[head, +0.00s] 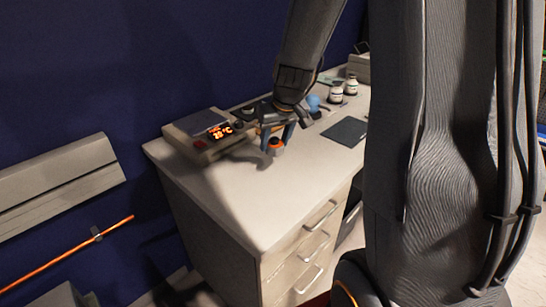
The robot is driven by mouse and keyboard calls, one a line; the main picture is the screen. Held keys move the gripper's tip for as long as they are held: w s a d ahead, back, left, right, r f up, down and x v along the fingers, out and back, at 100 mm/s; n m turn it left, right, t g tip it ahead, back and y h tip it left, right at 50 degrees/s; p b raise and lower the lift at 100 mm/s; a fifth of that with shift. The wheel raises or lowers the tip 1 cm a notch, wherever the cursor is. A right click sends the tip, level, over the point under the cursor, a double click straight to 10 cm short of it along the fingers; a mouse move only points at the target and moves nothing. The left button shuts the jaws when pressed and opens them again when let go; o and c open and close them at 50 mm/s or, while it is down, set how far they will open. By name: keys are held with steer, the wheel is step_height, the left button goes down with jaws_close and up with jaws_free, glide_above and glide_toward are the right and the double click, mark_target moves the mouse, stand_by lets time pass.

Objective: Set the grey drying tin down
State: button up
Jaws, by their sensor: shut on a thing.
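My gripper (278,136) reaches down over the pale worktop (225,205) of a drawer cabinet. It is shut on a small tin with a grey body (278,152) and an orange upper part, which looks like the grey drying tin. The tin is upright between the fingertips, just above or on the worktop; I cannot tell if it touches. The fingers hide part of it.
Behind right are a dark flat mat (345,131), a blue cup (313,103) and white jars (336,95). The front worktop is clear.

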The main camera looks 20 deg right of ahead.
steer(key=shift+f+b, duration=0.5)
steer(key=shift+f, duration=2.55)
steer(key=shift+f, duration=0.15)
steer(key=o, duration=1.2)
steer(key=shift+c, duration=0.2)
